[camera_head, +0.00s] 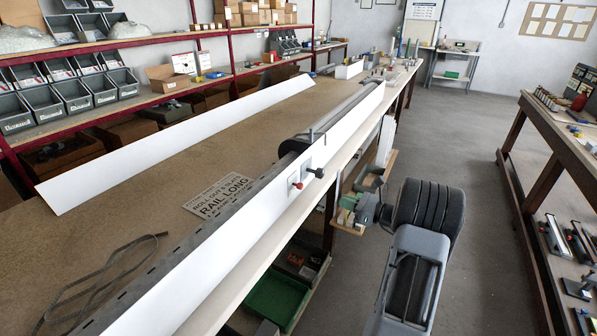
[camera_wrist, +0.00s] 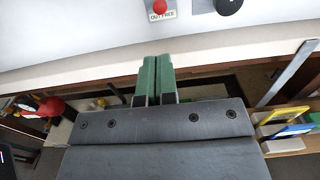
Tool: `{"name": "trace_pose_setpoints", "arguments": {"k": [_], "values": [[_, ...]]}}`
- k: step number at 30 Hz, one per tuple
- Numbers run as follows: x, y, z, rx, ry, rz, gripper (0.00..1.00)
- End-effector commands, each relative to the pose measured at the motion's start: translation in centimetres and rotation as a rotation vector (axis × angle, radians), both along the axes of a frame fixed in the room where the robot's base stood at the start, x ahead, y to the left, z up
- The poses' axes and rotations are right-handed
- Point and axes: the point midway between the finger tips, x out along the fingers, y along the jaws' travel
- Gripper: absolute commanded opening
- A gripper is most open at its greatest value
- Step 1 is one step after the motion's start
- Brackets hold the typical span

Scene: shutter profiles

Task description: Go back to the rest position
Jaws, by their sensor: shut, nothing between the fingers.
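My gripper (camera_wrist: 157,62) shows in the wrist view with its two green fingers side by side, shut and empty. They point toward the white front panel (camera_head: 230,230) of the long bench machine and stand apart from its controls. A red button (camera_wrist: 159,6) with a label below it and a black round knob (camera_wrist: 229,5) lie at the top edge of that view. The same red button (camera_head: 297,184) and black knob (camera_head: 316,173) show in the head view. My arm is at the right of the bench, over the aisle. In the head view my fingertips are hard to make out.
The long bench (camera_head: 230,125) carries the machine, a white profile (camera_head: 180,135) and a sign (camera_head: 217,196). A green crate (camera_head: 275,298) sits below. A second workbench (camera_head: 545,130) stands at right. The grey floor (camera_head: 450,150) between the benches is clear.

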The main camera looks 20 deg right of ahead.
Motion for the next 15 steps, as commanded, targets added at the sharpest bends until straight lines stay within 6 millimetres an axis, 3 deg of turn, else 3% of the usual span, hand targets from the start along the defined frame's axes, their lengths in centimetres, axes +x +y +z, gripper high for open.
{"name": "trace_pose_setpoints", "arguments": {"k": [6,8,12,15], "values": [[-0.1,-0.1,0.0,-0.010,-0.007,0.001,0.00],[-0.2,0.0,-0.9,-0.091,-0.007,0.006,0.00],[-3.2,2.5,-5.4,-0.309,0.087,0.146,0.00],[-6.1,5.8,-6.3,-0.542,0.115,0.340,0.00]]}}
